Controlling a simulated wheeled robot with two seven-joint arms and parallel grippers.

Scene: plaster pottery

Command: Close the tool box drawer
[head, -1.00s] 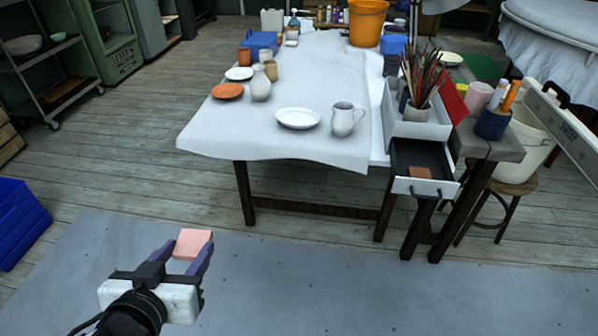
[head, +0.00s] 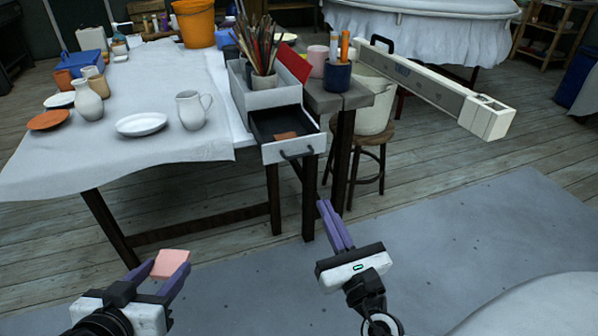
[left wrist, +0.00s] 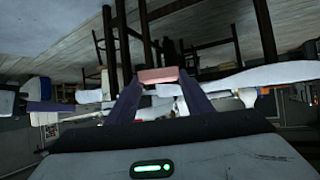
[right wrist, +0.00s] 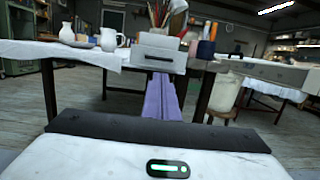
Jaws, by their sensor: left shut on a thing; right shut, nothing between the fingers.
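The white tool box (head: 262,100) stands at the right end of the table, with brushes in a pot on top. Its drawer (head: 294,149) is pulled out toward me, with a dark handle on the front and a small brown block (head: 285,135) inside. In the right wrist view the drawer front (right wrist: 158,60) is straight ahead. My right gripper (head: 325,204) is shut and empty, in front of and below the drawer, apart from it. My left gripper (head: 166,270) is shut on a pink block (head: 171,264), in front of the table at the lower left; the block also shows in the left wrist view (left wrist: 158,75).
A white jug (head: 192,110), a white plate (head: 141,124) and other pottery stand on the cloth-covered table (head: 110,155). A wooden stool (head: 370,142) holding a white bucket (head: 372,103) stands right of the tool box. The floor in front is clear.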

